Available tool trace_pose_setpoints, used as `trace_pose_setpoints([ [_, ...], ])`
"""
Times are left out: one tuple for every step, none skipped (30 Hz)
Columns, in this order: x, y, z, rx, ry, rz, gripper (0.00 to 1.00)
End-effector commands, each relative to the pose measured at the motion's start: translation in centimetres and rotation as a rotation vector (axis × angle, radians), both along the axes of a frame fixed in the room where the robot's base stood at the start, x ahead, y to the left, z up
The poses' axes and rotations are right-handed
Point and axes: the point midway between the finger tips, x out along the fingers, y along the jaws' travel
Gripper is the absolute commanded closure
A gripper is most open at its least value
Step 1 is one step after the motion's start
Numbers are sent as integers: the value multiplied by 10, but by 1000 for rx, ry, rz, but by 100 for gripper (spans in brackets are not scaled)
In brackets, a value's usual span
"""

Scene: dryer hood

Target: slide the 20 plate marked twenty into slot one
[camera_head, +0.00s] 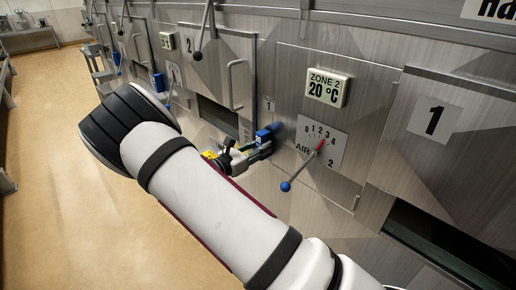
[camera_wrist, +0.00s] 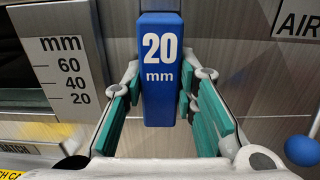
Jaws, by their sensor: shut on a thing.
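The blue 20 plate (camera_wrist: 160,95), marked "20 mm" in white, stands upright in the middle of the wrist view. In the head view its blue end (camera_head: 263,136) shows close to the metal wall. My gripper (camera_wrist: 162,105) is shut on it, with teal finger pads on its left and right sides. In the head view my gripper (camera_head: 258,152) is partly hidden behind my arm. A small "1" label (camera_head: 268,103) is on the wall just above the plate. The slot itself is hidden, and I cannot tell whether the plate is inside it.
A mm scale (camera_wrist: 65,70) stands left of the plate. A blue-knobbed air lever (camera_head: 286,186) sticks out to the right, below the Zone 2 display (camera_head: 327,88). A dark opening (camera_head: 218,117) lies left of the plate. Open floor (camera_head: 60,170) is at the left.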

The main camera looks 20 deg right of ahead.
Motion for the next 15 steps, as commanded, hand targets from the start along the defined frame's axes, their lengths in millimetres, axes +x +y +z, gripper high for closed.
trace_pose_setpoints([
  [0,-2,1,-1,-1,-2,100],
  [0,-3,1,-1,-1,-2,100],
  [1,-4,0,-1,-1,-2,100],
  [1,-4,0,-1,-1,-2,100],
  [1,-5,0,-1,-1,-2,100],
  [1,-4,0,-1,-1,-2,67],
  [1,-4,0,-1,-1,-1,60],
  [1,-4,0,-1,-1,-1,53],
  [1,-4,0,-1,-1,-1,50],
  [1,-4,0,-1,-1,-1,50],
  [1,-4,0,0,-1,-1,50],
  [1,-4,0,0,0,-1,50],
  [1,-4,0,0,0,-1,50],
  [1,-4,0,0,0,-1,50],
  [1,-4,0,0,0,-1,50],
])
